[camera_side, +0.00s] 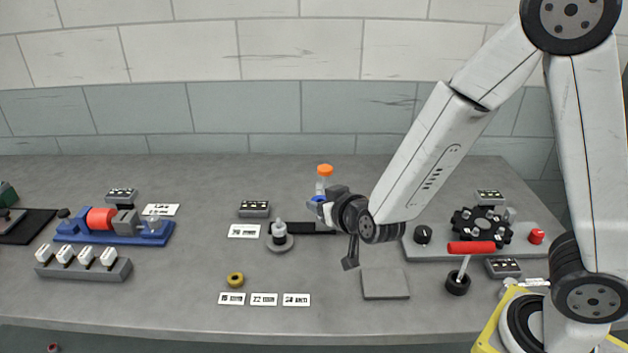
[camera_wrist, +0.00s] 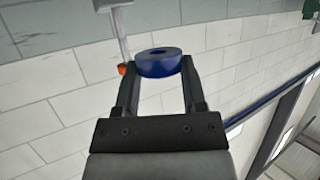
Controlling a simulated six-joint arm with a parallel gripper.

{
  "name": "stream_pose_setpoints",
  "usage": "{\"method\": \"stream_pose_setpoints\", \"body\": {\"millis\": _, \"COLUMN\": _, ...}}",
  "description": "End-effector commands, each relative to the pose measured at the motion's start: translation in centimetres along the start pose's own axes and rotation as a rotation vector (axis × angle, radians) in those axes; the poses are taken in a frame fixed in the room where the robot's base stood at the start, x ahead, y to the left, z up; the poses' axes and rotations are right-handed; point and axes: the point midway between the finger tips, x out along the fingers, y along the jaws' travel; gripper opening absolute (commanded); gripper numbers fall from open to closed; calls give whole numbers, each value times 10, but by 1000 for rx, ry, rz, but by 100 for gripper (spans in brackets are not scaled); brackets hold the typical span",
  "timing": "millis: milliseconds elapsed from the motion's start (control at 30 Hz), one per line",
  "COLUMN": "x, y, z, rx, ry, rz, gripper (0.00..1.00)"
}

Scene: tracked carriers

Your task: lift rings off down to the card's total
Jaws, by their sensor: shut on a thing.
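My gripper (camera_side: 318,208) is shut on a blue ring (camera_side: 318,199); the ring also shows between the two fingertips in the wrist view (camera_wrist: 160,63). The gripper holds it raised above the bench, to the right of and above a short post (camera_side: 279,226). The post has a pale top, a dark ring (camera_side: 279,239) around it and a wide grey base (camera_side: 279,246). A yellow ring (camera_side: 235,280) lies on the bench in front of the post. A white card (camera_side: 243,231) lies left of the post; its print is too small to read surely.
Small printed cards (camera_side: 264,299) line the front. An orange-topped bottle (camera_side: 325,170) stands behind my gripper. A grey plate (camera_side: 385,284) lies front right. A red-handled tool (camera_side: 471,248) and a black-wheel station (camera_side: 481,227) stand right; a blue carrier (camera_side: 114,232) stands left.

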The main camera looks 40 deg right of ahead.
Motion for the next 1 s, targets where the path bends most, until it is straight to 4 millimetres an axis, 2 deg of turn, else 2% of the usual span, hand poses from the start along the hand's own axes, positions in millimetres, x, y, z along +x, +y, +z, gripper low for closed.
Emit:
{"method": "stream_pose_setpoints", "body": {"millis": 300, "x": -8, "y": 3, "z": -1, "rx": 0, "ry": 1, "rz": 0, "gripper": 0}}
{"method": "stream_pose_setpoints", "body": {"millis": 1000, "x": -6, "y": 4, "z": -1, "rx": -5, "ry": 4, "rz": -10, "gripper": 0}}
